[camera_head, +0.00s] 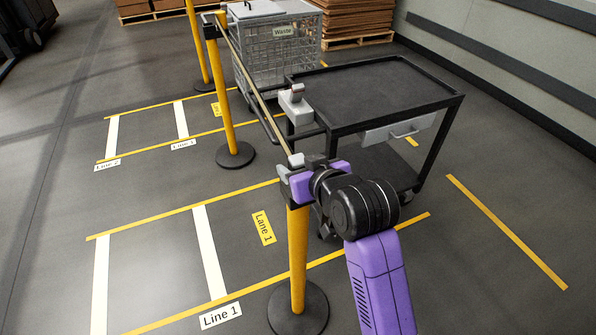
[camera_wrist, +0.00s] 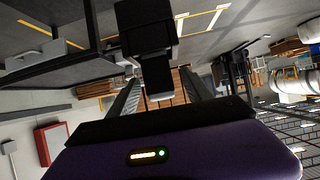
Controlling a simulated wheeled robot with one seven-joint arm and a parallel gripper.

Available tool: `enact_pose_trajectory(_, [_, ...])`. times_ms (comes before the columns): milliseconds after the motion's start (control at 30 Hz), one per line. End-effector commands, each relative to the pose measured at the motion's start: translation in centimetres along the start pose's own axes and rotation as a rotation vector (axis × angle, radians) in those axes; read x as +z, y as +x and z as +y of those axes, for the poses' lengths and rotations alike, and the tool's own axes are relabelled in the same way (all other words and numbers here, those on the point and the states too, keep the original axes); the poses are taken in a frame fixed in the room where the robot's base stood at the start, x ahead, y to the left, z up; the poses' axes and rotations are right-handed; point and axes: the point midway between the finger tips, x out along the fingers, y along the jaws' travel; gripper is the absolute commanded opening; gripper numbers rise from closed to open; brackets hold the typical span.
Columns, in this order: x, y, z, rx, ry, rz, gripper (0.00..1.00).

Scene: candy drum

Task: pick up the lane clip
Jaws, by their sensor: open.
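A tan belt (camera_head: 262,105) runs from the far yellow post to the top of the near yellow post (camera_head: 298,255). What I take for the lane clip (camera_head: 297,160) is the small light piece at the belt's near end. My gripper (camera_head: 293,172), with purple parts, is at the near post's top, close beside this piece and partly hiding it. In the wrist view my gripper (camera_wrist: 162,98) is open, its two fingers apart. A black block with a narrower part shows ahead and between them. I cannot tell whether the fingers touch anything.
A black cart (camera_head: 375,90) with a drawer stands just right of the near post; a grey device (camera_head: 296,104) sits at its left edge. A wire cage (camera_head: 280,60) labelled Waste is behind. Marked floor lanes lie left, with open floor at right.

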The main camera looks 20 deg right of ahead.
Motion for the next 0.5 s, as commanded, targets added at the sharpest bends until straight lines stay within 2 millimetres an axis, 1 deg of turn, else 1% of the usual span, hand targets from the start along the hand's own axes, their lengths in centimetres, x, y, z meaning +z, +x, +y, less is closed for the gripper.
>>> enact_pose_trajectory(100, [0.00, 0.89, -0.02, 0.000, 0.000, 0.000, 0.58])
enact_pose_trajectory(333, [0.02, 1.01, 0.00, 0.000, -0.001, 0.001, 0.58])
enact_pose_trajectory(367, [0.02, 1.00, 0.00, 0.000, -0.001, 0.001, 0.54])
enact_pose_trajectory(500, [0.03, 1.00, 0.00, 0.000, -0.001, 0.000, 0.27])
